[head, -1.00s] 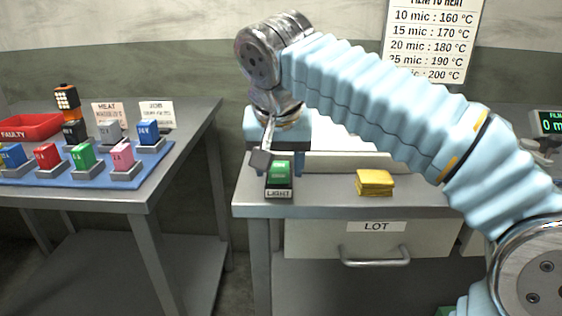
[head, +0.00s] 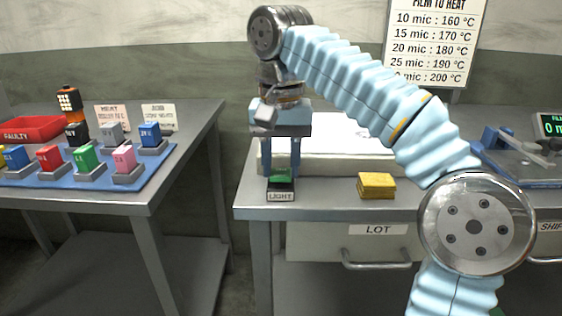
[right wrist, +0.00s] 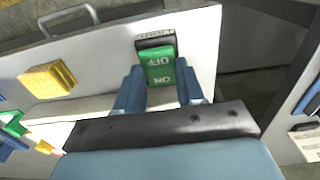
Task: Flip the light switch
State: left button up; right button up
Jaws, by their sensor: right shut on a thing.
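The light switch (head: 281,188) is a green rocker on a dark base labelled LIGHT, at the front left corner of the right-hand bench. It also shows in the right wrist view (right wrist: 159,66), with OFF and ON on the rocker. My right gripper (head: 281,170) points down at it, its two blue fingers on either side of the green rocker. In the right wrist view the right gripper (right wrist: 160,88) is shut on the switch. The fingers partly hide the rocker in the head view, and I cannot tell which way it is tipped. My left gripper is not in view.
A yellow stack (head: 376,186) lies right of the switch, and a pale slab (head: 340,160) lies behind it. A LOT drawer (head: 375,245) is below. A gap separates the benches.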

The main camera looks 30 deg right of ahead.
jog(key=o, duration=1)
jog(key=shift+o, duration=0.2)
